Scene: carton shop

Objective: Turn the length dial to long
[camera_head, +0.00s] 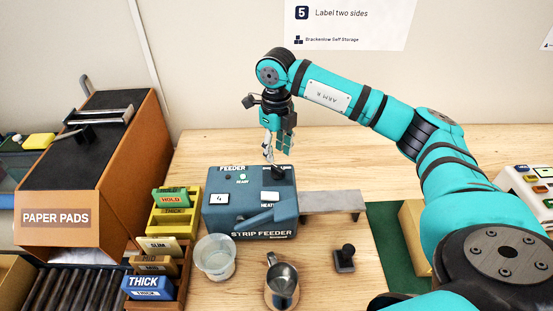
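The blue strip feeder (222,221) stands on the wooden table, with a small window reading 4, a green READY light and a HEAT label on its top. A black dial (282,174) sits at the back right of its top; its markings are too small or hidden to read. My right gripper (277,157) points down just above this dial, partly covering it. I cannot tell whether its fingers touch the dial or how far apart they are. My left gripper is not in view.
A clear water cup (215,257), a metal jug (282,281) and a black-handled stamp (344,259) stand in front of the feeder. Yellow and brown card holders (174,222) are at its left, beside the PAPER PADS machine (56,217). A grey outfeed plate (332,202) extends right.

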